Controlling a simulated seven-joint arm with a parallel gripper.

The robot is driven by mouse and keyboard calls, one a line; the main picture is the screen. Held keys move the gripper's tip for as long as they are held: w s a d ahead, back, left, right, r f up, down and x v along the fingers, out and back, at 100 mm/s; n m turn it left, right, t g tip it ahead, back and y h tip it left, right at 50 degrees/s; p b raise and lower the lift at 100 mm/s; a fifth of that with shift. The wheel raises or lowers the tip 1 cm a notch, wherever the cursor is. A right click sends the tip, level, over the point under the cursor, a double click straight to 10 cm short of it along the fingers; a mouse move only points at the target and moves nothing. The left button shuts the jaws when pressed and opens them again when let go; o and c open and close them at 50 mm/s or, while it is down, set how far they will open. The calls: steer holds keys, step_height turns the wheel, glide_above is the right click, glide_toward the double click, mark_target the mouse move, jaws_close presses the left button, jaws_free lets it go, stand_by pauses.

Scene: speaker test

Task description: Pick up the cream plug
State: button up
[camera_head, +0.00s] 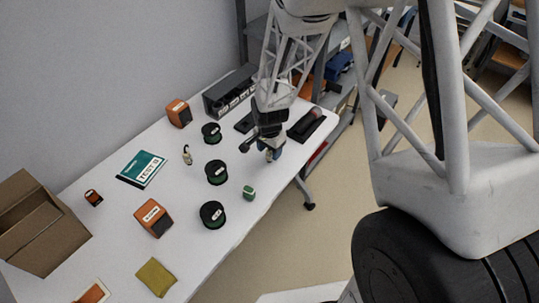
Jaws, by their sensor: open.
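A small cream item with a dark top (187,155) stands on the white table, left of the black spools; it may be the cream plug, but it is too small to be sure. My gripper (259,149) is over the right part of the table, open. A small tan piece (269,156) shows just by its right finger, partly hidden; I cannot tell whether it is a plug or touches the gripper.
The white table (115,205) holds several black spools (216,172), orange boxes (153,218), a green item (249,192), a teal booklet (141,168), a yellow cloth (156,277) and a cardboard box (42,235). A grey device (230,92) stands at the back.

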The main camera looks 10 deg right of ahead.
mark_target(269, 156)
steer(key=shift+f, duration=1.7)
steer(key=shift+c, duration=0.4)
steer(key=c, duration=0.9)
steer(key=shift+r, duration=0.2)
steer(key=shift+r, duration=0.45)
steer(key=shift+s+r, duration=0.25)
steer(key=shift+r, duration=0.95)
steer(key=s, duration=0.5)
steer(key=s+d+r, duration=0.1)
steer(key=s, duration=0.4)
steer(key=s+d, duration=0.1)
steer(key=s, duration=0.4)
steer(key=shift+s+d+r, duration=0.15)
steer(key=shift+r, duration=0.05)
